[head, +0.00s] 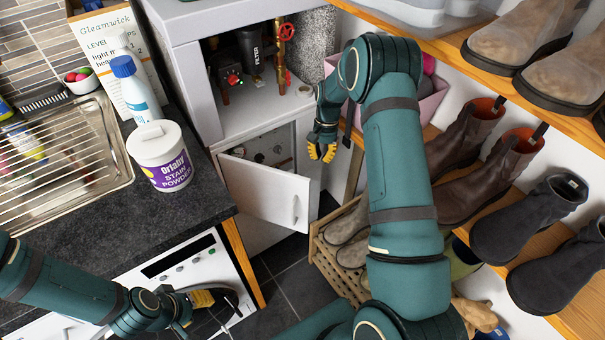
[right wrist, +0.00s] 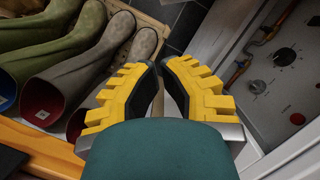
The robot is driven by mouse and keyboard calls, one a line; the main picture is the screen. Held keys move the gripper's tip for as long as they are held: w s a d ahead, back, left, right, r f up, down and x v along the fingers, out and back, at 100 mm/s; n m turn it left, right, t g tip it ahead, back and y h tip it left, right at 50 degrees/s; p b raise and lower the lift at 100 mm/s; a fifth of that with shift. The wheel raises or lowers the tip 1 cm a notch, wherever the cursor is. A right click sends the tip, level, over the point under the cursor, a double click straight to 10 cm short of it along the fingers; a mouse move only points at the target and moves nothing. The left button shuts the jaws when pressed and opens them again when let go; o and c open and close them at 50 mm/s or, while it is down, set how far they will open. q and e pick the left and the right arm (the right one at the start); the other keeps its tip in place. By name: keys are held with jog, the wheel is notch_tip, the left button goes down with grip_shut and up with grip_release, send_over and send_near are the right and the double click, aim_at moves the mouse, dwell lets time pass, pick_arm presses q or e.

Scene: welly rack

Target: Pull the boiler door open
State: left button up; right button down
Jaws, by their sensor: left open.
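The boiler door (head: 262,192) is a white panel standing ajar, swung out from the white boiler cabinet, with a small handle (head: 295,208) near its free right edge. Behind it the boiler's inside panel (head: 281,150) shows; in the right wrist view its dial (right wrist: 258,87) and pipes are at the right. My right gripper (head: 321,152) is above and to the right of the door, apart from the handle. Its yellow fingers (right wrist: 161,75) have a narrow gap with nothing between them. My left gripper (head: 205,298) is low by the white appliance, partly hidden, and open.
A rack with boots (head: 475,155) fills the right side, beside my right arm. A wooden crate (head: 335,270) with boots stands on the floor right of the door. The counter (head: 90,230) at left carries a stain powder tub (head: 160,158). Dark tiled floor is free below the door.

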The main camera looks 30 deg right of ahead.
pick_arm(q)
jog(key=shift+w+f+b, duration=0.55)
jog(key=shift+f+b, duration=0.35)
pick_arm(e)
jog(key=s+a+f, duration=0.3)
jog(key=a+f, duration=0.1)
jog(key=f, duration=0.5)
jog(key=shift+s+a+f, duration=0.2)
jog(key=shift+a+f, duration=0.05)
jog(key=shift+a, duration=0.15)
pick_arm(q)
jog(key=shift+s+r+p, duration=0.25)
jog(key=shift+r+p, duration=0.8)
pick_arm(e)
jog(key=s+a+m, duration=0.3)
jog(key=s+a, duration=0.2)
jog(key=a, duration=0.2)
jog(key=shift+s+t, duration=0.4)
